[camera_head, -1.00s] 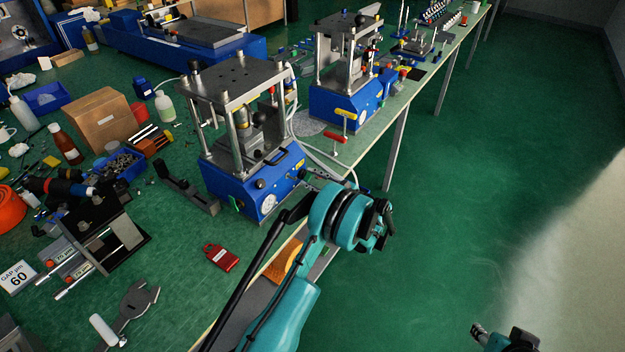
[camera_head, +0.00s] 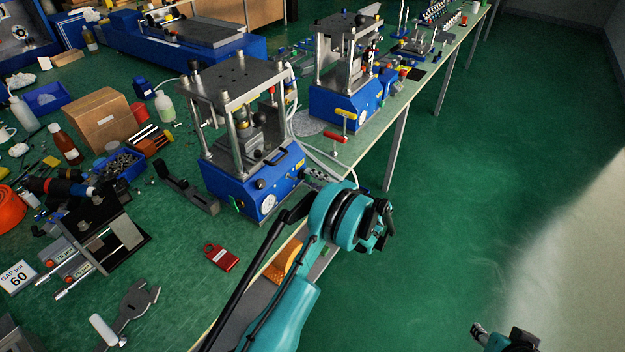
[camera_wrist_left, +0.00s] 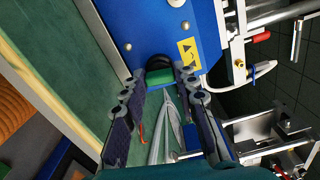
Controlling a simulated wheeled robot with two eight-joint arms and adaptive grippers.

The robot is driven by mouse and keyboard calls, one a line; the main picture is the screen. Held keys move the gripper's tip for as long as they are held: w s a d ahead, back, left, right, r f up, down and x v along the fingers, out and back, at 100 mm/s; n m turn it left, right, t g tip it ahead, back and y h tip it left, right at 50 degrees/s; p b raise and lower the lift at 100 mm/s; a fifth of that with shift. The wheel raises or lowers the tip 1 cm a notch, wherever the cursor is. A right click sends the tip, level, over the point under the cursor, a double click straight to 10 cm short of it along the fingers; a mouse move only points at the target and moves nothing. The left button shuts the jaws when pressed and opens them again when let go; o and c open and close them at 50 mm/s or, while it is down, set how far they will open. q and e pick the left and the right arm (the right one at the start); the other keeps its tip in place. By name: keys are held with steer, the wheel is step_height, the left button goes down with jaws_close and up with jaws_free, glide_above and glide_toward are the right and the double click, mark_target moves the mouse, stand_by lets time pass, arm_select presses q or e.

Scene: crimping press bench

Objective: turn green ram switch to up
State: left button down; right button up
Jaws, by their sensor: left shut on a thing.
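The green switch (camera_wrist_left: 160,77) sits on a black round base on the blue face of the nearer press, beside a yellow warning label (camera_wrist_left: 189,54). My left gripper (camera_wrist_left: 159,84) is shut on it, one dark finger on each side, in the left wrist view. In the head view my left gripper (camera_head: 314,178) is at the right-hand face of the nearer blue press (camera_head: 232,180). The switch is hidden there behind the gripper and arm. A part of my right gripper (camera_head: 479,331) shows at the bottom edge, away from the bench; its jaws are too small to judge.
A red padlock (camera_head: 221,257) and a grey spanner-like tool (camera_head: 139,303) lie on the green bench. The floor at right is clear.

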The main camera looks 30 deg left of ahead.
arm_select(q)
steer(key=shift+n, duration=0.8)
steer(key=c, duration=1.2)
jaws_free()
steer(key=shift+o, duration=0.2)
steer(key=s+d, duration=0.1)
steer(key=d, duration=1.1)
